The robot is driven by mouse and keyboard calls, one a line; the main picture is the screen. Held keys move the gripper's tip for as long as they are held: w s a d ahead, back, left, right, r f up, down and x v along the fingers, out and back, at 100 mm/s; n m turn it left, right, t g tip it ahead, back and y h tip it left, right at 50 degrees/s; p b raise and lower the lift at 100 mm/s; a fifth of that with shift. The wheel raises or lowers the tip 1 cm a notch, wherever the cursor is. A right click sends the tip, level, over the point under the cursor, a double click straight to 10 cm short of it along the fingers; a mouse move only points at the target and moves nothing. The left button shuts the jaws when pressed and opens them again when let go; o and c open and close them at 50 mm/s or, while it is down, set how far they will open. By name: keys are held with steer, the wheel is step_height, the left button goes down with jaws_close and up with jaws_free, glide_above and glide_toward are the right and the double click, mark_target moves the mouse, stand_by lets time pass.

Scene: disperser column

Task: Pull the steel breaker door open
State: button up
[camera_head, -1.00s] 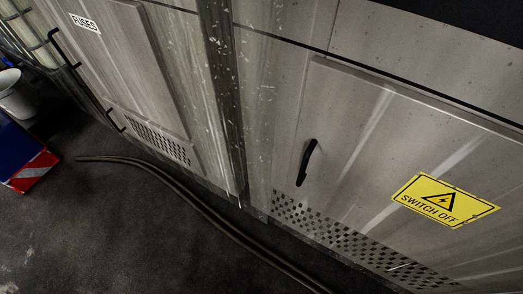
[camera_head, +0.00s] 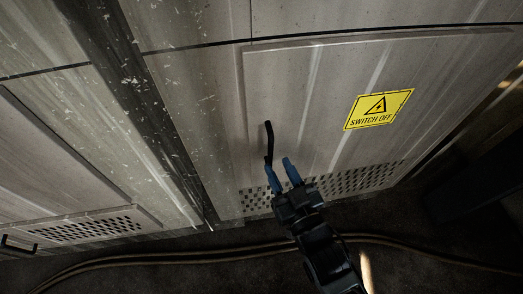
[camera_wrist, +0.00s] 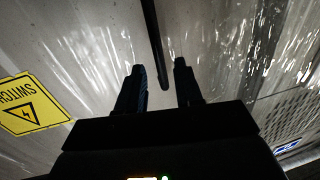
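The steel breaker door (camera_head: 320,90) is a grey streaked panel with a yellow SWITCH OFF sign (camera_head: 379,109), and it looks shut. Its black bar handle (camera_head: 269,142) is near the door's left edge. My gripper (camera_head: 281,167) is open, with blue-tinted fingertips at the handle's lower end. In the wrist view the handle (camera_wrist: 154,45) comes down from the top, its end between my two open fingers (camera_wrist: 160,85). Whether a finger touches it cannot be told. The sign also shows at the left of the wrist view (camera_wrist: 30,104).
Perforated vents (camera_head: 350,182) run along the door's bottom. A dark scratched post (camera_head: 130,100) stands left of the door, with another vented panel (camera_head: 85,228) beyond it. A hose (camera_head: 190,257) lies along the floor below. Dark floor is at the lower right.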

mark_target(272, 153)
steer(key=shift+x, duration=3.1)
steer(key=shift+c, duration=0.4)
jaws_close()
